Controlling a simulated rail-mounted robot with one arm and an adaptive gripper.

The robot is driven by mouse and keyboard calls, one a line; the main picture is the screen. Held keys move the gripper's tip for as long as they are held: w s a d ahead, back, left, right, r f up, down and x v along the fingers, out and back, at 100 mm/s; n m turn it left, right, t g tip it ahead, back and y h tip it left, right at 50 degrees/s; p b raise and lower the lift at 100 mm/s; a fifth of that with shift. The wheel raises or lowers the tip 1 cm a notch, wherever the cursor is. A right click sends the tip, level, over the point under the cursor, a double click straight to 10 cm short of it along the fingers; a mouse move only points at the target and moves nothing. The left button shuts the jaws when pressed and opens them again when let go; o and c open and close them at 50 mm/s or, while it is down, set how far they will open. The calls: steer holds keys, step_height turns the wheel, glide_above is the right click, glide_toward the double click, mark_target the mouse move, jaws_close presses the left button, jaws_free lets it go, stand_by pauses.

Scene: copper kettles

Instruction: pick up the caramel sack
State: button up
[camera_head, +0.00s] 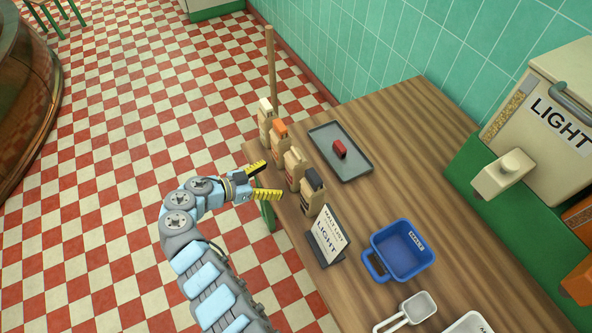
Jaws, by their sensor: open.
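Several small tan sacks stand in a row along the table's left edge, with differently coloured tops. The one with the orange-brown top (277,142) is probably the caramel sack; the labels are too small to read. A white-topped sack (266,122) stands behind it, and a cream-topped sack (295,170) and a dark-topped sack (312,192) stand in front of it. My gripper (262,181) is open and empty, its yellow-marked fingers pointing right at the table edge. It is just left of the cream-topped sack and nearer the camera than the orange-topped one.
A grey tray (325,140) with a red block (340,149) lies right of the sacks. A sign reading "MALT LIST LIGHT" (328,236), a blue bin (402,251) and a white scoop (417,308) stand nearer. A machine labelled "LIGHT" (540,95) is at right. The table's middle is clear.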

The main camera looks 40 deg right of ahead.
mark_target(296, 173)
steer(key=shift+p+x, duration=0.3)
steer(key=shift+x, duration=4.3)
steer(key=shift+w, duration=0.15)
steer(key=c, duration=1.4)
steer(key=shift+o, duration=0.2)
